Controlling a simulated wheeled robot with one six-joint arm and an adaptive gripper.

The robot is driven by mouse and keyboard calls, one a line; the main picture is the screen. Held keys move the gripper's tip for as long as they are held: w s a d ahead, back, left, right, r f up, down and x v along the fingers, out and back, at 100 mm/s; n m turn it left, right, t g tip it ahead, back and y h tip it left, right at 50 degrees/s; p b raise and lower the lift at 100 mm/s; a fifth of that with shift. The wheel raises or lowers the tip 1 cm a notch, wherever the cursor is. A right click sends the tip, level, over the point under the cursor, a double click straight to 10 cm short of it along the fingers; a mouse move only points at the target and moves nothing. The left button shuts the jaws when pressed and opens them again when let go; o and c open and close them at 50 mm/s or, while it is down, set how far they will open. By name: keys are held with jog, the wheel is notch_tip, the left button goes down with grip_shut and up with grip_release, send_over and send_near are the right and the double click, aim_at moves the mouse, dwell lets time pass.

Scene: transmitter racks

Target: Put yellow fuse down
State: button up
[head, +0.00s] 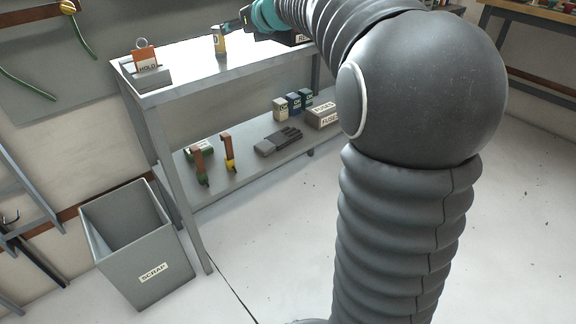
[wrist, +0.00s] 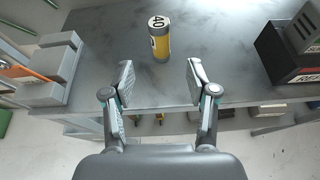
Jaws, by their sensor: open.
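The yellow fuse (wrist: 160,46) stands upright on the grey bench top (wrist: 205,30) in the wrist view. It has a pale label and a grey lower end, and its top is marked 40. It also shows in the head view (head: 219,41), on the bench near its front edge. My gripper (wrist: 162,85) is open and empty. Its two fingers are apart, and the fuse stands beyond them, roughly midway, touching neither. In the head view my gripper (head: 240,22) is small, just right of the fuse.
A grey holder (head: 147,77) with an orange HOLD tag (head: 146,58) stands at the bench's left end. A dark box (wrist: 296,58) is at the right. The lower shelf (head: 235,172) carries tools, small boxes and a FUSES box (head: 322,115). A SCRAP bin (head: 135,240) stands on the floor.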

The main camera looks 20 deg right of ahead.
jog(key=s+d+r+m+t+h, duration=0.2)
jog(key=s+r+m+t+h, duration=0.15)
jog(key=s+r+m, duration=0.6)
jog(key=s+d+f+m+g+h, duration=0.25)
jog(key=s+f+m+h, duration=0.4)
jog(key=m, duration=0.75)
jog(key=s+a+f+m+g+y, duration=0.3)
jog(key=s+f+m, duration=0.4)
jog(key=s+f, duration=0.4)
jog(key=s+a+f+m+g+y, duration=0.3)
jog(key=s+f+m, duration=0.5)
jog(key=s+f, duration=0.4)
jog(key=s+a+g, duration=0.1)
jog(key=s+g, duration=0.1)
jog(key=s, duration=0.1)
jog(key=shift+s+a+f+g, duration=0.2)
jog(key=shift+a+f+g, duration=0.05)
jog(key=shift+g, duration=0.05)
jog(key=shift+m, duration=0.25)
